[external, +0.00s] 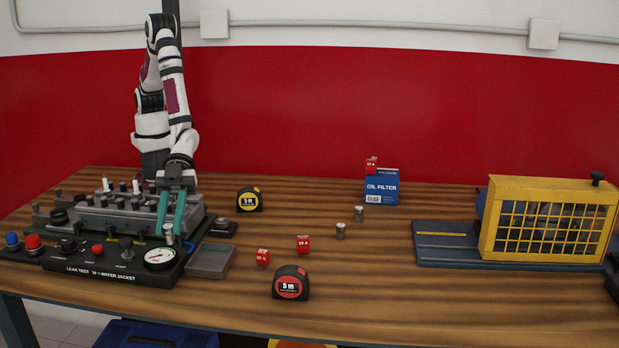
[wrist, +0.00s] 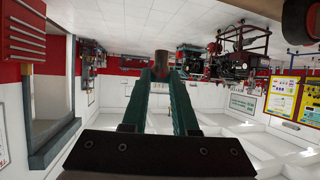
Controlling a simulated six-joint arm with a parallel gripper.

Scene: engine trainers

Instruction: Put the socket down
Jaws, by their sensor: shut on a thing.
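My gripper (external: 172,232) has teal fingers and points down over the leak test rig at the left of the table. It is shut on a small metal socket (external: 169,237), held at the fingertips just above the rig's front panel, behind the gauge. In the wrist view the socket (wrist: 161,60) is a short brownish cylinder between the tips of my gripper (wrist: 161,74). Whether the socket touches anything below is hard to tell. Two similar small metal cylinders (external: 340,231) (external: 359,214) stand upright on the table near the middle.
The leak test rig (external: 110,265) carries knobs and a round gauge (external: 160,258). A grey tray (external: 227,262) lies right of it. A yellow cage (external: 484,241) is at right.

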